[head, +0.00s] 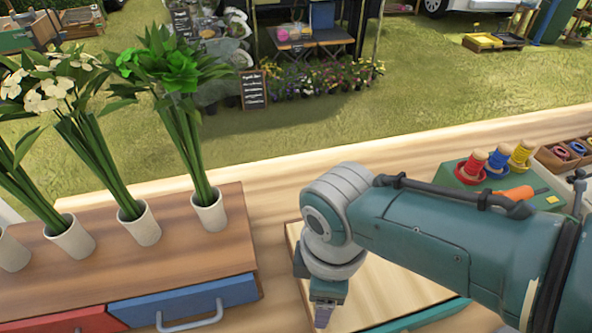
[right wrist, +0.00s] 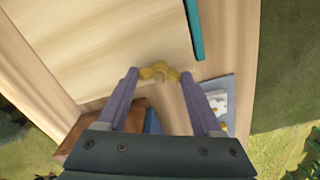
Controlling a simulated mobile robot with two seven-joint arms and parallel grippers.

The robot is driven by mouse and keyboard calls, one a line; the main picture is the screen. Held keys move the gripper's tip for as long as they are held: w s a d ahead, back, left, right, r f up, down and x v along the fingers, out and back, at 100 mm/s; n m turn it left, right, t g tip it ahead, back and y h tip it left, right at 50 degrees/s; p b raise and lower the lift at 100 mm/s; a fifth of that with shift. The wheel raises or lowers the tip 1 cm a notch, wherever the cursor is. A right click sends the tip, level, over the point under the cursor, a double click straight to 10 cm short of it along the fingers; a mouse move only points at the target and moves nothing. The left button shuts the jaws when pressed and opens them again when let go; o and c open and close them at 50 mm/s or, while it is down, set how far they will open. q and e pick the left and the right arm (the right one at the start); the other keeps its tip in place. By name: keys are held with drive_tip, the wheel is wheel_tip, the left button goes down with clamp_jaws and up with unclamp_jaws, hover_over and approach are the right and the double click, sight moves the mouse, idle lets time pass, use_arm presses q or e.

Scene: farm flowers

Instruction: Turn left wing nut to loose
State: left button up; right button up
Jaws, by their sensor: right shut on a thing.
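A yellow wing nut (right wrist: 159,72) sits at the edge of a pale wooden board (right wrist: 100,40) in the right wrist view. My right gripper (right wrist: 159,76) has its two purple fingers on either side of the nut, shut on its wings. In the head view my right gripper (head: 323,315) points down at the near left part of the pale board (head: 385,290), and the nut is hidden there. A teal strip (right wrist: 194,28) runs along one side of the board. My left gripper is in neither view.
A wooden cabinet (head: 180,262) with a red drawer and a blue drawer (head: 185,303) stands left of the board, with several white vases (head: 208,212) of flowers on top. Ribbon spools (head: 470,168) stand on a green stand at the right, beyond my arm.

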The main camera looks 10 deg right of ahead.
drive_tip(key=n, duration=0.5)
drive_tip(key=shift+n, duration=0.3)
drive_tip(key=n+b, duration=0.1)
drive_tip(key=n, duration=0.4)
drive_tip(key=shift+f, duration=0.1)
drive_tip(key=n, duration=0.5)
drive_tip(key=shift+n+b, duration=0.4)
drive_tip(key=n+b, duration=0.1)
drive_tip(key=n, duration=0.4)
drive_tip(key=shift+n, duration=0.7)
drive_tip(key=o, duration=1.4)
drive_tip(key=shift+c, duration=0.2)
